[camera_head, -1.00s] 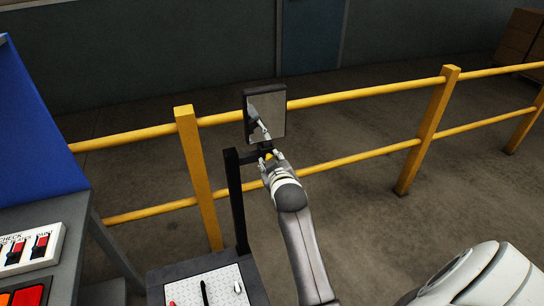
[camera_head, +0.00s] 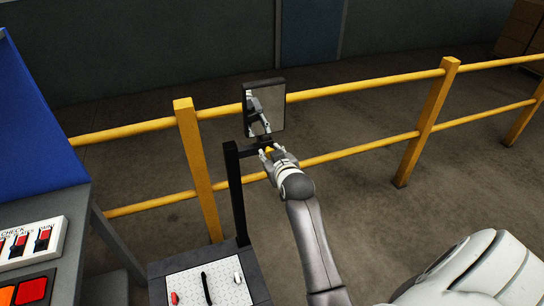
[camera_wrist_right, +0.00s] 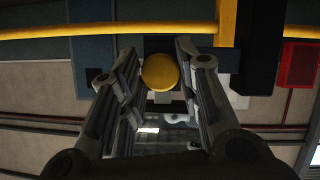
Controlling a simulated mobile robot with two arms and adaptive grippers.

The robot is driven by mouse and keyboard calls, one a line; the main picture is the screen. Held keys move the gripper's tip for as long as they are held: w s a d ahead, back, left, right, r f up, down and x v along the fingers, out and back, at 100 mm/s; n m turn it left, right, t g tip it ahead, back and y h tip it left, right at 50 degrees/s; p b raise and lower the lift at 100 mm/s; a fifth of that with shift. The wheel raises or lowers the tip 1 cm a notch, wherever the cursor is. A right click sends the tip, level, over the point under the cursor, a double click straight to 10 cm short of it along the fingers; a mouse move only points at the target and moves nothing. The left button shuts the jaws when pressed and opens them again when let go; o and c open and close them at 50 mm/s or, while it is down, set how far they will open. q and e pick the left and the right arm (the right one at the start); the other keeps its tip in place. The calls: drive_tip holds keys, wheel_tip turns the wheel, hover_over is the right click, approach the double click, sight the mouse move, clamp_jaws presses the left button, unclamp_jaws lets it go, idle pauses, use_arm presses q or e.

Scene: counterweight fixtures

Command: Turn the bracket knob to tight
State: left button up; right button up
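The bracket knob is a round yellow knob (camera_wrist_right: 160,72), between the two fingers of my right gripper (camera_wrist_right: 158,62) in the right wrist view. The fingers stand apart on either side of it, with a small gap at the left finger; contact at the right finger is unclear. In the head view a little yellow of the knob (camera_head: 269,150) shows at my right gripper (camera_head: 270,152), just below the mirror (camera_head: 264,109). The mirror is on a black bracket post (camera_head: 236,190) with a short arm. My left gripper is out of view.
A yellow guard rail (camera_head: 370,87) runs close behind the mirror and post. A small table with a light perforated top (camera_head: 225,279) stands at the post's foot, with small items on it. A switch panel (camera_head: 40,238) and blue board (camera_head: 35,130) are at left.

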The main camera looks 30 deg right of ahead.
drive_tip(key=o, duration=0.4)
drive_tip(key=shift+f, duration=0.15)
drive_tip(key=shift+s, duration=0.1)
drive_tip(key=v, duration=1.2)
